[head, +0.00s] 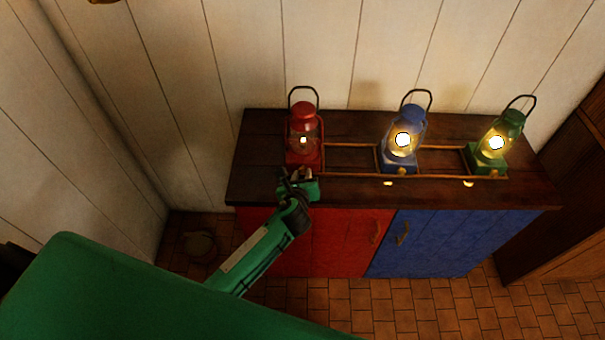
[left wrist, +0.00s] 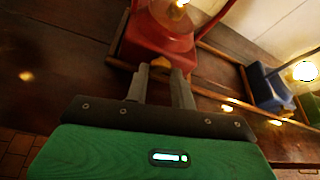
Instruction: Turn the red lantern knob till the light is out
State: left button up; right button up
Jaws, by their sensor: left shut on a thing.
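The red lantern (head: 304,147) stands upright at the left end of the cabinet top, with a small, weak light inside its glass. Its red base (left wrist: 158,40) and a glow at the picture's top edge show in the left wrist view. My left gripper (head: 303,176) is at the front of this base. Its two fingers (left wrist: 163,70) are shut on the small brass-coloured knob (left wrist: 172,63) at the base's front; the fingers hide part of it. My right gripper is in neither view.
A blue lantern (head: 399,148) and a green lantern (head: 489,150), both brightly lit, stand to the right within a thin wooden rail (head: 345,145). The cabinet (head: 262,125) has a red door (head: 340,235) and a blue door (head: 435,240). Plank walls stand behind and left.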

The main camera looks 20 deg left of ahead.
pick_arm(q)
jog(key=shift+a+n+t+h, duration=0.1)
jog(key=shift+n+t+h, duration=0.2)
jog(key=shift+n+h, duration=0.3)
jog(key=shift+n, duration=0.8)
jog(key=o, duration=1)
jog(key=shift+s+b, duration=0.1)
jog(key=shift+b, duration=0.2)
jog(key=a+b+v, duration=0.1)
jog(key=v, duration=1.2)
jog(key=shift+s+d+b, duration=0.25)
jog(key=shift+s+b, duration=0.15)
